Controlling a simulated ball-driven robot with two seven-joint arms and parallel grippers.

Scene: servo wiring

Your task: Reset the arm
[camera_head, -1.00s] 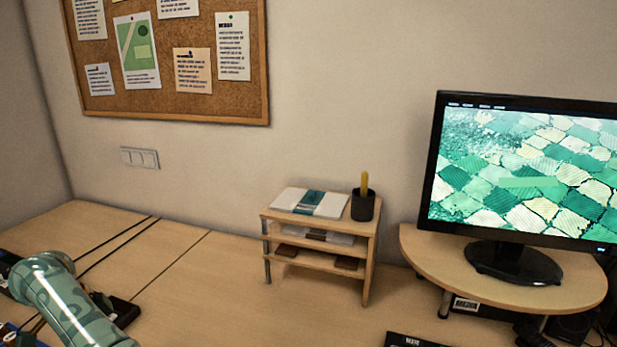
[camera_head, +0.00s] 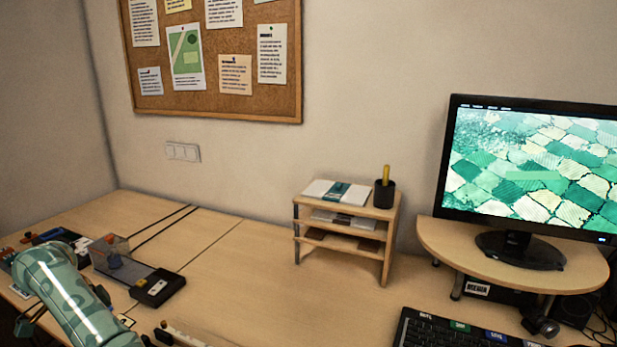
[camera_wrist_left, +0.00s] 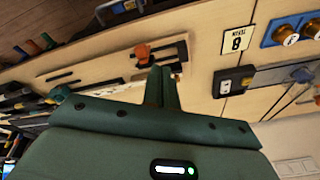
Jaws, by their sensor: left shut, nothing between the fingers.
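My left arm (camera_head: 75,300), patterned green, comes in at the lower left of the head view, over the desk. Its gripper cannot be made out clearly there. In the left wrist view my left gripper (camera_wrist_left: 162,78) has its dark green fingers together with nothing between them. The fingers point toward a wooden desk surface with a dark slotted fixture and an orange part (camera_wrist_left: 142,52) just beyond the tips. I cannot tell how far above it they are. My right gripper is in neither view.
The wooden desk (camera_head: 235,262) is clear in its middle. A black device with a clear box (camera_head: 110,250) lies beside my left arm. A small shelf (camera_head: 385,245), a monitor on a stand (camera_head: 510,275) and a keyboard (camera_head: 450,330) are to the right.

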